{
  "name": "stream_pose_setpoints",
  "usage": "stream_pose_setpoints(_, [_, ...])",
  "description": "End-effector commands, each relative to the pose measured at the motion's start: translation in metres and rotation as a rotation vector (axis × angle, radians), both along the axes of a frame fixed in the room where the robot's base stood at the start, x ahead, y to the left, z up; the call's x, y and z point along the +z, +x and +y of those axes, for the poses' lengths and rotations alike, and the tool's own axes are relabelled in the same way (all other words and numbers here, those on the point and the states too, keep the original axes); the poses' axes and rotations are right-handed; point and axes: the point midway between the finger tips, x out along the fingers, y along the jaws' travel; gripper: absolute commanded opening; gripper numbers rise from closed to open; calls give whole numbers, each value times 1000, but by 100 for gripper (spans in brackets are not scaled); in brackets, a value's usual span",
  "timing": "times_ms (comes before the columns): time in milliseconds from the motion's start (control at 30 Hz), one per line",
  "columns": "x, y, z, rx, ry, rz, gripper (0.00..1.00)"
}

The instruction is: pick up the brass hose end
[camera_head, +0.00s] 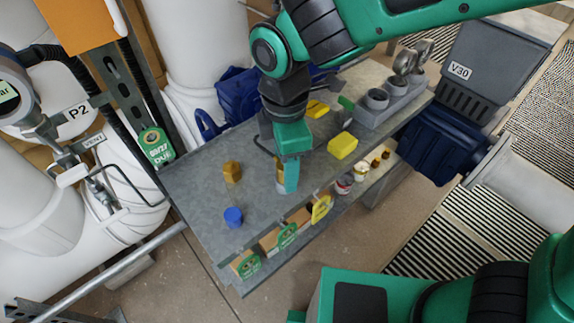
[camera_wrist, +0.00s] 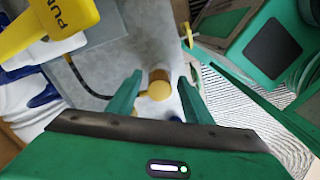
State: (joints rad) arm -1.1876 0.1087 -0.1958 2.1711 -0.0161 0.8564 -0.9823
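My gripper (camera_head: 287,180) points down over the grey worktop. In the wrist view its two green fingers (camera_wrist: 160,98) are spread wide, with a gap on both sides of a brass piece (camera_wrist: 155,91). That piece has a round golden face and a browner part behind it. It looks like the brass hose end. In the head view, only a tan and whitish strip (camera_head: 280,177) of it seems to show beside the front finger. Another brass, faceted piece (camera_head: 232,171) stands upright to the left, clear of my gripper.
A blue cap (camera_head: 233,217) stands near the worktop's front left.

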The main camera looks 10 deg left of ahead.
Motion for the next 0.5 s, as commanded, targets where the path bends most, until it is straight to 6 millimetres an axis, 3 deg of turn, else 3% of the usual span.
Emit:
stream_pose_setpoints(33, [0, 0, 0, 0, 0, 0, 32])
stream_pose_setpoints(133, [0, 0, 0, 0, 0, 0, 10])
stream_pose_setpoints(500, [2, 0, 0, 0, 1, -1, 10])
